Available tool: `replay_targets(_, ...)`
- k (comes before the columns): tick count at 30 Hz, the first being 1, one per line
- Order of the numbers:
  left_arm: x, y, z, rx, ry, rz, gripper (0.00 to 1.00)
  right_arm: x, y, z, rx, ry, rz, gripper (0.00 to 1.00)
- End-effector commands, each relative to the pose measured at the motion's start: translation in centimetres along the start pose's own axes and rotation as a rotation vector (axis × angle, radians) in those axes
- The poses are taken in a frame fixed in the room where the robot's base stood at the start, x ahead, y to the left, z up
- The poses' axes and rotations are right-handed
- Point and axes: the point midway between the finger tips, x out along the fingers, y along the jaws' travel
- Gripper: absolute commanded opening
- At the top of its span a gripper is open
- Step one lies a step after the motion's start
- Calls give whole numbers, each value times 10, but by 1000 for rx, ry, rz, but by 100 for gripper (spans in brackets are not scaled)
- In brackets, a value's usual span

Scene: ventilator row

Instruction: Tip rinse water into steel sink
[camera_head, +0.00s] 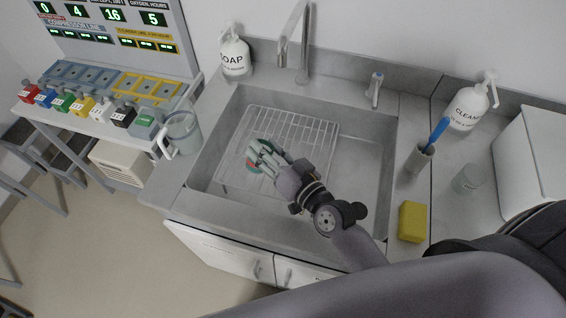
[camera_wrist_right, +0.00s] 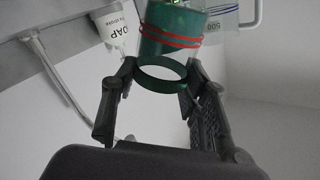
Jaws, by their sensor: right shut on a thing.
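The steel sink (camera_head: 365,165) is in the middle of the head view, with a wire rack (camera_head: 318,135) inside it. My right gripper (camera_head: 262,158) is over the rack, left of the sink's middle. In the right wrist view my right gripper (camera_wrist_right: 162,72) is shut on a clear cup (camera_wrist_right: 172,30) with a green band, red rings and a green rim-like ring. In the head view only a little green and red of it shows past the fingers. Whether water is in it cannot be told. My left gripper is not in view.
A clear jug (camera_head: 183,132) stands on the counter at the sink's left. A tap (camera_head: 303,45), soap bottle (camera_head: 235,55) and small lever (camera_head: 374,90) stand behind. On the right are a brush holder (camera_head: 419,158), yellow sponge (camera_head: 412,222), cleaner bottle (camera_head: 468,107) and small glass (camera_head: 467,179).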

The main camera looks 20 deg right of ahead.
Motion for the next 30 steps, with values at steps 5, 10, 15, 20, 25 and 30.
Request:
replay_targets(5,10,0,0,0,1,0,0,2,13,2,88,-11,0,16)
replay_targets(10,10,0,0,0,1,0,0,2,16,1,116,-16,0,16)
replay_targets(15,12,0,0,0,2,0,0,3,19,1,139,-19,-1,16)
replay_targets(20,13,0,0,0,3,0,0,3,22,2,160,-22,0,16)
replay_targets(25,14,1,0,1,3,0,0,4,23,3,184,-25,-1,16)
replay_targets(30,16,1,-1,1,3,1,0,4,25,4,205,-29,0,16)
